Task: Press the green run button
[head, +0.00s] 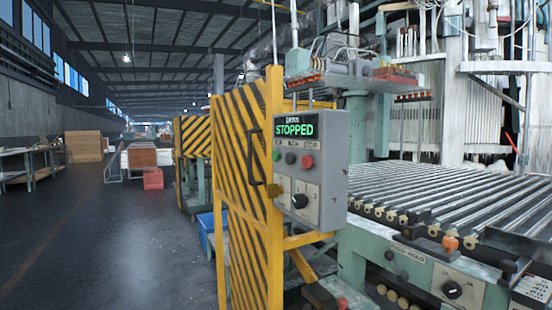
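A grey control box (338,160) is mounted beside a yellow post, right of the picture's middle. Its small display (294,130) reads STOPPED in green letters. Below it is a row of buttons: a small green button (276,155) at the left, a dark button (290,158) in the middle and a red button (307,162) under a STOP label at the right. The labels over the other two are too small to read surely. A black rotary knob (299,201) sits lower on the box. I cannot make out my gripper in this view.
A yellow-and-black striped gate (243,190) stands left of the box. A roller conveyor (430,195) with a pale green frame, carrying another knob panel (455,289), fills the right. The dark floor (120,240) at the left is open, with a red crate (153,178) farther back.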

